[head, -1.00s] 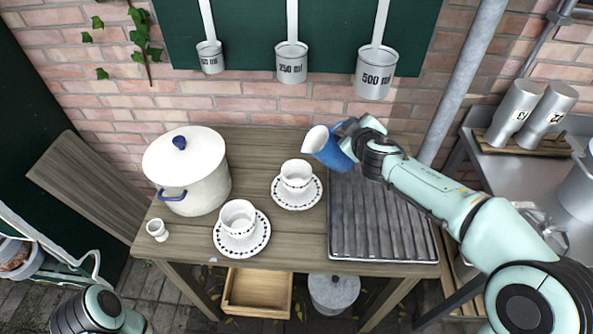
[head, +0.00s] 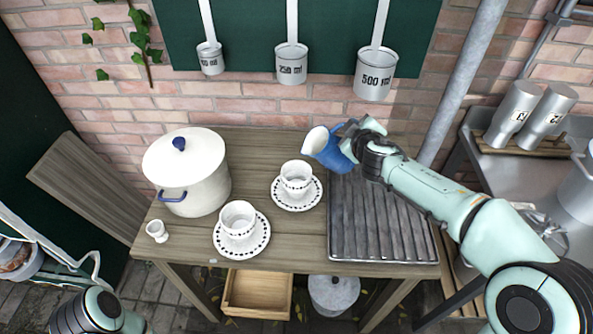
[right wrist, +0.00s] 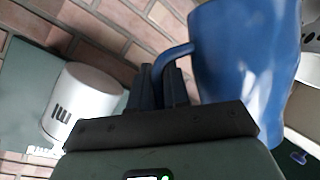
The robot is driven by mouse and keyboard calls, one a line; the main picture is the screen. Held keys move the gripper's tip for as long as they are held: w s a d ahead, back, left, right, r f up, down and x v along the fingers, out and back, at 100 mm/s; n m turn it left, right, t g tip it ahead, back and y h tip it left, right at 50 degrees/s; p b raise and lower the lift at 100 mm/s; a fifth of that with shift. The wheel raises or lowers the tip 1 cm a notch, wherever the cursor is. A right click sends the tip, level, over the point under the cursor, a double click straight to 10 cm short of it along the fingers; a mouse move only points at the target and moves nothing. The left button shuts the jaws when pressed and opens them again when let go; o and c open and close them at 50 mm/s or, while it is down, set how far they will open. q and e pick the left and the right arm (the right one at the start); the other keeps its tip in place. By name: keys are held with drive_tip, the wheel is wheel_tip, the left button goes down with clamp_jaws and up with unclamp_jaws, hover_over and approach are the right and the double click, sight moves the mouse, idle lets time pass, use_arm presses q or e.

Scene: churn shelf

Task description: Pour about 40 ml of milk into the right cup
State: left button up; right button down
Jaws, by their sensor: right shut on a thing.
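A blue jug (head: 330,151) with a pale inside is held tilted to the left, its mouth just above and to the right of the right cup (head: 297,177). My right gripper (head: 351,134) is shut on the jug's handle; the handle and fingers also show in the right wrist view beside the blue jug body (right wrist: 245,60). The right cup stands upright on a patterned saucer (head: 297,204). The left cup (head: 238,218) stands on its own saucer (head: 243,251). No milk stream shows, and the milk level cannot be seen. My left gripper is out of view.
A white lidded pot (head: 187,175) stands at the back left, with a small white creamer (head: 157,231) in front. A ribbed metal drainer (head: 385,225) covers the table's right side. Measuring ladles (head: 376,75) hang above.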

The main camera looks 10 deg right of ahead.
drive_tip(key=shift+d+r, duration=0.1)
idle(0.7)
drive_tip(key=shift+d+m, duration=0.1)
drive_tip(key=shift+m, duration=0.2)
drive_tip(key=shift+d+f+y, duration=0.2)
drive_tip(key=shift+f+y, duration=0.05)
drive_tip(key=shift+y, duration=0.15)
drive_tip(key=d+f+m+y, duration=0.1)
drive_tip(key=f, duration=0.2)
drive_tip(key=d+f+m+y+p, duration=0.1)
drive_tip(key=f+m, duration=0.1)
drive_tip(key=f, duration=0.1)
drive_tip(key=d+f+m+y+p, duration=0.1)
drive_tip(key=f, duration=0.2)
drive_tip(key=shift+w+y, duration=0.15)
drive_tip(key=shift+y, duration=0.15)
drive_tip(key=shift+d+f+m+p, duration=0.1)
drive_tip(key=shift+f+m+p, duration=0.3)
drive_tip(key=shift+f+m, duration=0.15)
